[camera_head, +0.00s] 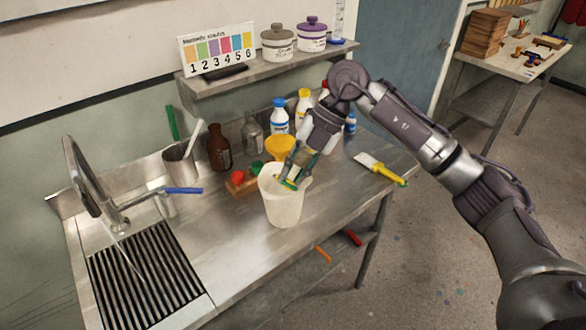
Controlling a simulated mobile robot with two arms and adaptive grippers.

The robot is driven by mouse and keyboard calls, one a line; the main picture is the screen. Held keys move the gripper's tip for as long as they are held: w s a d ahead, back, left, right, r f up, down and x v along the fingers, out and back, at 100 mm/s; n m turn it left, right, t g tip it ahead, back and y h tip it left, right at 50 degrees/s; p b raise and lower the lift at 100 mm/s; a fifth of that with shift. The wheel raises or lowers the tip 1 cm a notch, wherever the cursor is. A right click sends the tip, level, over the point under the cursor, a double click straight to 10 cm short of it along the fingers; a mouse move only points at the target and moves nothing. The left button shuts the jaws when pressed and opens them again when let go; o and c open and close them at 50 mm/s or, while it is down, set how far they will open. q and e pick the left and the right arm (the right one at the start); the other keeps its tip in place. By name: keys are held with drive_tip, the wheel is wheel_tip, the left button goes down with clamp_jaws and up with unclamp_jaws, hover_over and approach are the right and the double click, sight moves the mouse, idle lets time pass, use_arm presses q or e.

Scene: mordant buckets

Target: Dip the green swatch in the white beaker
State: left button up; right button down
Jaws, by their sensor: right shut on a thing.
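The white beaker (283,211) stands upright on the steel counter, near its middle. My right gripper (289,182) comes down from the upper right, with its fingertips at the beaker's mouth, inside the rim. It is shut on the green swatch (288,184), of which only a small green piece shows between the fingertips. The rest of the swatch is hidden by the fingers and the beaker, so I cannot tell how deep it reaches or whether it touches liquid. My left gripper is not in view.
A yellow-handled brush (381,169) lies to the right. The sink tap (84,178) stands at left. The counter's front is clear.

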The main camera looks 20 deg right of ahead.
wheel_tip(320, 180, down, 6)
drive_tip(key=b, duration=0.3)
drive_tip(key=shift+s, duration=0.2)
drive_tip(key=shift+s+f, duration=0.1)
drive_tip(key=shift+s, duration=0.1)
drive_tip(key=shift+w+d+p, duration=0.2)
drive_tip(key=shift+w+p, duration=0.1)
drive_tip(key=shift+w, duration=0.25)
idle(0.4)
drive_tip(key=shift+s, duration=0.1)
